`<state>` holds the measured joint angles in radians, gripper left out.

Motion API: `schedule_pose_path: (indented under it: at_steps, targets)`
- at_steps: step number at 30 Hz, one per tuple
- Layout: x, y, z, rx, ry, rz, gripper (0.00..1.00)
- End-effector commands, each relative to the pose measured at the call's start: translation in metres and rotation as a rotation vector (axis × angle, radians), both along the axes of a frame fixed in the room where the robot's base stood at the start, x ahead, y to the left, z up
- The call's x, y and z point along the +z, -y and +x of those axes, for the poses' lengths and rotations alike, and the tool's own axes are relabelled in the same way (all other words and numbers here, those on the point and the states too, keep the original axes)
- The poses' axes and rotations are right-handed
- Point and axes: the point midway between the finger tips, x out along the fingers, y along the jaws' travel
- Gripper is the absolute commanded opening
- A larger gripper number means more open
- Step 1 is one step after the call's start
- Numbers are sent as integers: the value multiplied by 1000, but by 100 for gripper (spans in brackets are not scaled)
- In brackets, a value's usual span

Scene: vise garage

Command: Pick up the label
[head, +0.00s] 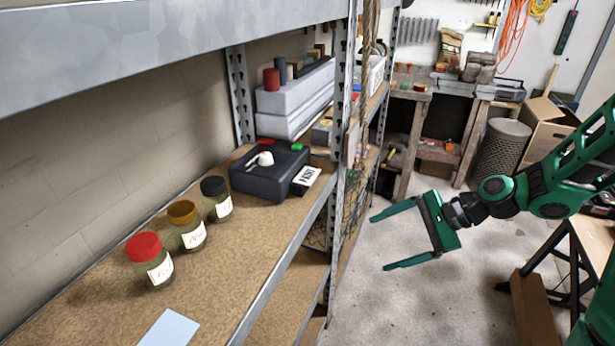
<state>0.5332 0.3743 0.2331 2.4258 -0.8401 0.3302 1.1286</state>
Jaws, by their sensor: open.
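A small white label with dark lettering (306,178) is at the right side of a black box (268,172) on the shelf. It looks tilted against or beside the box; I cannot tell which. A plain pale blue card (168,328) lies flat at the shelf's near end. My gripper (379,243) is open and empty. It is in the air right of the shelf, over the floor area, with its fingers pointing left toward the shelf and apart from the label.
Three jars with red (150,262), yellow-brown (187,226) and black (216,199) lids stand on the wooden shelf (230,265), each with a paper label. A metal upright (341,90) and a hanging rope (369,50) border the shelf's right side. A metal beam (150,50) crosses above.

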Motion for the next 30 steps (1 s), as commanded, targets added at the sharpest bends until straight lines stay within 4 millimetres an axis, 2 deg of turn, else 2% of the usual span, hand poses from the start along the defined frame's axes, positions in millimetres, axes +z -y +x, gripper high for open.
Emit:
schedule_pose_path:
  at_steps: [3, 6, 13, 19, 27, 30]
  targets:
    - [14, -29, 21, -110, -92, 223, 84]
    - [33, -45, 39, -197, -174, 405, 84]
    - [73, -55, 70, -328, -334, 720, 84]
    - [86, -58, 81, -359, -387, 812, 84]
    - [86, -94, 94, -360, -388, 815, 84]
    - [86, -102, 97, -362, -387, 813, 84]
